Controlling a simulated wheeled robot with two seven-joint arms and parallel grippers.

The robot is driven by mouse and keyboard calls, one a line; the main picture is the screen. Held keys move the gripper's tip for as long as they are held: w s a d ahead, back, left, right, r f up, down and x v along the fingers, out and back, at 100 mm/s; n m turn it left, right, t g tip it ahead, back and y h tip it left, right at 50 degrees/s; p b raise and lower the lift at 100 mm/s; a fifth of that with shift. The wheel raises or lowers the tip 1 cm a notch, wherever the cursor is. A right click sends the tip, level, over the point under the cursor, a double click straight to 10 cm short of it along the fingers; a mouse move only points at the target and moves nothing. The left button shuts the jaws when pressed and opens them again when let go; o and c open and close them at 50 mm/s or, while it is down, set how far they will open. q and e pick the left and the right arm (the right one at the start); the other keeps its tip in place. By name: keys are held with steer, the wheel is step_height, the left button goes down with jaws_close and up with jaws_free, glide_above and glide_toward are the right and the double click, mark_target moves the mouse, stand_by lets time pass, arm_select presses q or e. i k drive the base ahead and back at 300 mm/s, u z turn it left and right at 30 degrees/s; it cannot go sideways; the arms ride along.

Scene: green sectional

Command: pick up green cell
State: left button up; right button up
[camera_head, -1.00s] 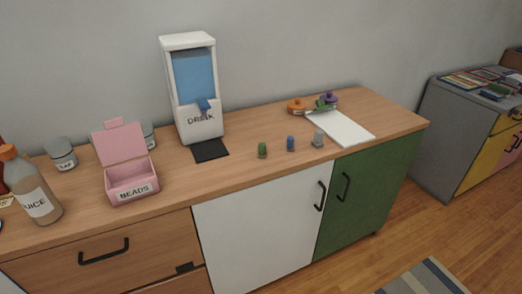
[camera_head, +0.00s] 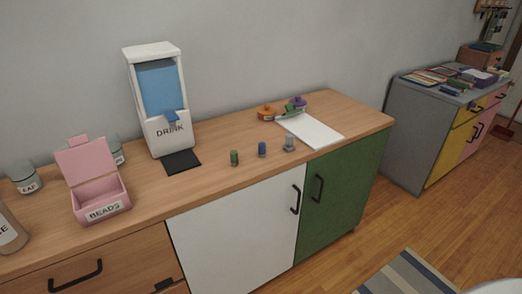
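The green cell (camera_head: 234,158) is a small green upright cylinder on the wooden countertop (camera_head: 215,187), near its front edge. A blue cell (camera_head: 262,149) stands just right of it, and a grey one (camera_head: 289,143) stands right of the blue one. They are apart from each other. Neither of my grippers shows in the head view.
A drink dispenser (camera_head: 157,100) with a black mat (camera_head: 182,162) stands left of the cells. A pink beads box (camera_head: 101,196) is farther left. A white sheet (camera_head: 313,131) lies to the right. A striped rug (camera_head: 405,278) lies on the floor.

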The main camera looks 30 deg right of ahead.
mark_target(234, 159)
steer(key=k, duration=0.5)
steer(key=z, duration=1.9)
steer(key=i, duration=1.25)
steer(key=u, duration=2.45)
